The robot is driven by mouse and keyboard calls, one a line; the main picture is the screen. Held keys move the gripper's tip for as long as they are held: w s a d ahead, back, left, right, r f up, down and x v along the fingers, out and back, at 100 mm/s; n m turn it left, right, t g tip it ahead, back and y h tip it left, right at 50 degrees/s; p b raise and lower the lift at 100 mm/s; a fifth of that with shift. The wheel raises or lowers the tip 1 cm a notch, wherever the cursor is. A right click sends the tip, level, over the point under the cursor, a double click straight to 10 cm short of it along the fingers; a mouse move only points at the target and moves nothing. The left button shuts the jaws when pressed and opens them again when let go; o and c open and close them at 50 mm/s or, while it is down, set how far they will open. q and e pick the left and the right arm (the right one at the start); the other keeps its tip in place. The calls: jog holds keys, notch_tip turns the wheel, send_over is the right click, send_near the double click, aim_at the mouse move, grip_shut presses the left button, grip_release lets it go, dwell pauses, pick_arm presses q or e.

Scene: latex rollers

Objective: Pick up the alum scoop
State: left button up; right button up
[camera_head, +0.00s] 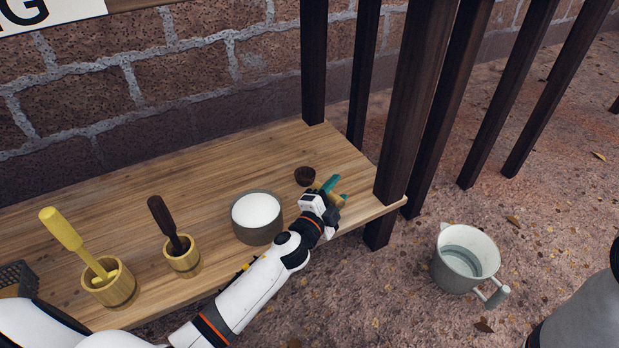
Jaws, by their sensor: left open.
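My left gripper (332,190) is open at the right end of the wooden bench, seen from behind and above. A teal piece and a yellowish piece show at its fingertips. I cannot tell whether they belong to the scoop or to the fingers. A small dark brown round cup (305,176) sits on the bench just beyond and left of the gripper, apart from it. No scoop can be made out for certain. A grey round tub (258,226) of white material stands left of the gripper, close to my forearm. My right gripper is not in view.
On the wooden bench (120,200), a wooden cup (184,262) holds a dark-handled tool and another (112,290) a yellow one. Dark posts (420,100) rise at the bench's right end. A grey jug (464,262) of liquid stands on the ground.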

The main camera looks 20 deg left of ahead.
pick_arm(q)
grip_shut()
jog(key=shift+r, duration=0.1)
